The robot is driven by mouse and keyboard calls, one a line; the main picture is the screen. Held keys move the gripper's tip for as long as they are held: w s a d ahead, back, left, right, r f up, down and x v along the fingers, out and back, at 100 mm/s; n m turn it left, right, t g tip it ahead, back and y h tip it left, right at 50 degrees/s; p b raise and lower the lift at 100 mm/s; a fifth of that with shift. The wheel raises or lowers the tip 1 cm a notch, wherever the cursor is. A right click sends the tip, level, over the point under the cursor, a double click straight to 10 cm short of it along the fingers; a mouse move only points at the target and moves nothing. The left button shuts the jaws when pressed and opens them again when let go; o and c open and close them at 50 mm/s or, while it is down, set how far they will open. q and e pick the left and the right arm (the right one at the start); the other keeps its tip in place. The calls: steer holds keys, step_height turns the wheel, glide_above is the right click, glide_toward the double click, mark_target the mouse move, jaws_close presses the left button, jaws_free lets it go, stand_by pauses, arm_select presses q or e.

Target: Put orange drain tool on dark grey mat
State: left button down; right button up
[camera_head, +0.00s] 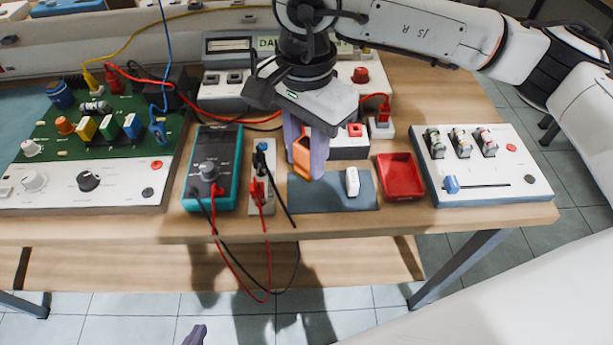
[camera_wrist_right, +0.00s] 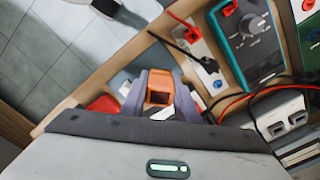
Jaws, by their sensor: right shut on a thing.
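The orange drain tool (camera_head: 302,158) is between the purple fingers of my right gripper (camera_head: 307,165). In the right wrist view, its hollow orange end (camera_wrist_right: 159,91) shows between the two fingertips (camera_wrist_right: 159,95). The dark grey mat (camera_head: 325,199) lies at the table's front edge, below the gripper in the head view. The tool is over the left part of the mat; I cannot tell whether it touches it. A small white item (camera_head: 352,181) is on the mat's right part. Only a purple tip of my left gripper (camera_head: 194,335) shows at the bottom edge.
A red tray (camera_head: 400,177) is right of the mat, with a white panel (camera_head: 482,165) beyond. Left are a power strip (camera_head: 262,200) with cables and a teal multimeter (camera_head: 212,165). A white box (camera_head: 351,147) stands behind the mat. Cables hang over the front edge.

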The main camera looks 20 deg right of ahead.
mark_target(306, 174)
steer(key=shift+f, duration=2.65)
steer(key=o, duration=1)
steer(key=shift+o, duration=0.2)
steer(key=shift+r, duration=0.3)
step_height(306, 174, up, 12)
steer(key=shift+f, duration=0.15)
